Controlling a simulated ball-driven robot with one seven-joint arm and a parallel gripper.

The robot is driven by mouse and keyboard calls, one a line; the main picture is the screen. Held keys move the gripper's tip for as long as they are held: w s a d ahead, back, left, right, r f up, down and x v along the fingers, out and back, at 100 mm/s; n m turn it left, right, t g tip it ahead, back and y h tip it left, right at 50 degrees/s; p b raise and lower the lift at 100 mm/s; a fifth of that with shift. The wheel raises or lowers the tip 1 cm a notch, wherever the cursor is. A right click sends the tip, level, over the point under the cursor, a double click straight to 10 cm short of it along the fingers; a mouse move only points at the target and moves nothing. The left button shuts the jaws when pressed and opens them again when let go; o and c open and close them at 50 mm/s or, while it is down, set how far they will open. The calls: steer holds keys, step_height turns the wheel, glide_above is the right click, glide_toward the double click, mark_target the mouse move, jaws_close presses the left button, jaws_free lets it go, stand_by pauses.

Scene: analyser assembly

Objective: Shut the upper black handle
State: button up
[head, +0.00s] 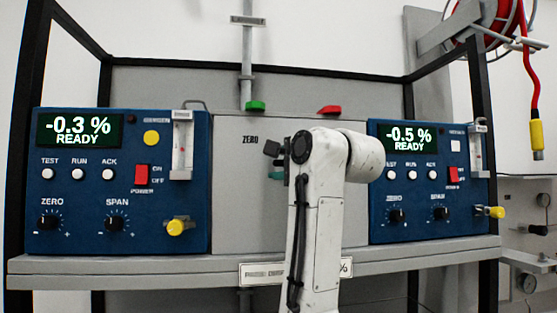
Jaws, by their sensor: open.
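A small dark, tilted piece (272,148) shows just left of my arm's joint, in front of the grey panel. It may be a black handle or part of my arm's end; I cannot tell which. A teal-green piece (277,174) sits just below it, partly hidden by my arm. A black knob or handle (538,229) also shows on the wall fitting at the far right. My white arm rises in front of the panel's middle and hides what is behind it. I cannot make out my gripper's fingers.
Two blue analysers stand on a grey shelf (130,267), the left one (100,235) and the right one (420,230). Yellow knobs (176,227) jut forward. Green (255,105) and red (330,110) handles sit atop the grey panel (230,190). A dark frame surrounds the assembly; a red hose (532,85) hangs right.

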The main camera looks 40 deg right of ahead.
jaws_close()
stand_by(0.4)
steer(key=shift+f, duration=0.15)
steer(key=f+n+g, duration=0.1)
steer(key=n, duration=0.1)
steer(key=n+g, duration=0.1)
steer(key=n, duration=0.1)
steer(key=d+f+n+g, duration=0.1)
steer(key=n, duration=0.1)
steer(key=shift+s+f, duration=0.2)
steer(key=shift+f, duration=0.15)
steer(key=n+g+h, duration=0.1)
steer(key=n, duration=0.1)
steer(key=s+d+f+n+g, duration=0.1)
steer(key=n, duration=0.1)
steer(key=shift+d+f+h, duration=0.15)
steer(key=shift+f+h, duration=0.05)
steer(key=shift+h, duration=0.2)
steer(key=shift+s+d+f+n+g+h, duration=0.15)
steer(key=shift+s+d+n+g+h, duration=0.25)
steer(key=shift+n, duration=0.45)
steer(key=shift+s+d+f+n+g+h, duration=0.15)
steer(key=shift+d+n+g+h, duration=0.25)
steer(key=shift+n, duration=0.45)
